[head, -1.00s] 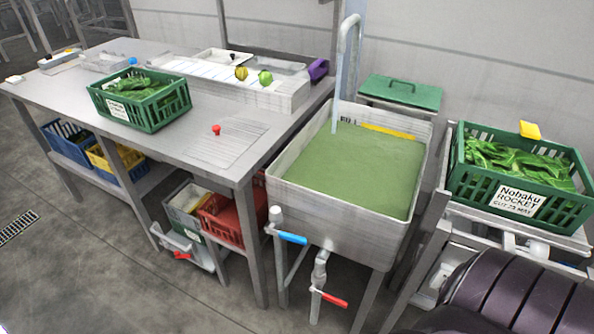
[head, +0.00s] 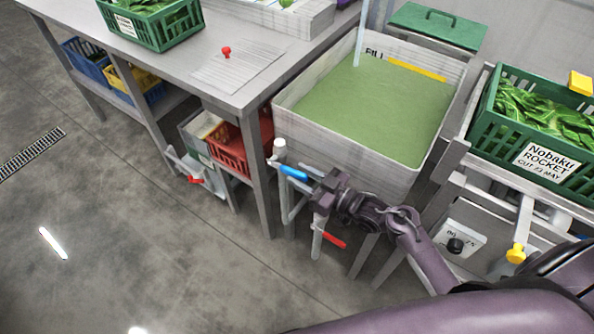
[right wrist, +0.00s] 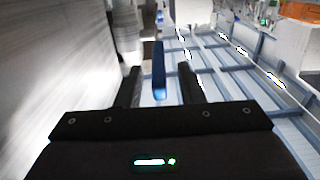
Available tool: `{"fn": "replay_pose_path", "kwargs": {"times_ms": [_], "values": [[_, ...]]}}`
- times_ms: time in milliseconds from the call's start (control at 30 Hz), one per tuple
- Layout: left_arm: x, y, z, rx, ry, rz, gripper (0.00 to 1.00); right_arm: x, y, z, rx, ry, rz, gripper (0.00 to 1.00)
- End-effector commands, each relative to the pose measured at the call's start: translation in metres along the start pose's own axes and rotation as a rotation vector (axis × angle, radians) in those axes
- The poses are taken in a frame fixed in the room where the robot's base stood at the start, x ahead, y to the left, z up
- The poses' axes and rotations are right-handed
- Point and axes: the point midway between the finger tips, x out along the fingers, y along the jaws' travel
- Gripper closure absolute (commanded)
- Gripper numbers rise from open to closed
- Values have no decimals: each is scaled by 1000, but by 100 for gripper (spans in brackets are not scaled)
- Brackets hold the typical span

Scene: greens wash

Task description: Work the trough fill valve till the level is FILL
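The steel trough (head: 330,146) holds green water (head: 385,110). The word FILL (head: 374,53) and a yellow strip (head: 417,69) mark its far inner wall, and the water's edge lies close below the strip. The blue fill valve lever (head: 293,173) sticks out to the right from a pipe at the trough's front left. My right gripper (head: 316,182) is at the lever's free end. In the right wrist view the blue lever (right wrist: 159,72) stands between the open fingers (right wrist: 160,84), with a gap on each side. My left gripper is out of view.
A red-handled valve (head: 333,240) hangs below the trough, under my right gripper. A table (head: 185,60) with a green crate (head: 160,28) stands left. A crate of greens (head: 545,158) stands right. Open floor lies at the front left.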

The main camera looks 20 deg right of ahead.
Motion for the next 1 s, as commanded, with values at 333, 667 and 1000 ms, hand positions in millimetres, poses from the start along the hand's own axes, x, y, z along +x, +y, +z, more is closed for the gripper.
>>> {"fn": "replay_pose_path", "kwargs": {"times_ms": [333, 667, 1000], "values": [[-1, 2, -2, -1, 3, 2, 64, 23, 0, 1, 0, -2, 1, 65], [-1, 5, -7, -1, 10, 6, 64, 22, 0, 1, 0, -2, 1, 88], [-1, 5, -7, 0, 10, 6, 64, 22, 0, 1, 0, -2, 1, 100]]}}
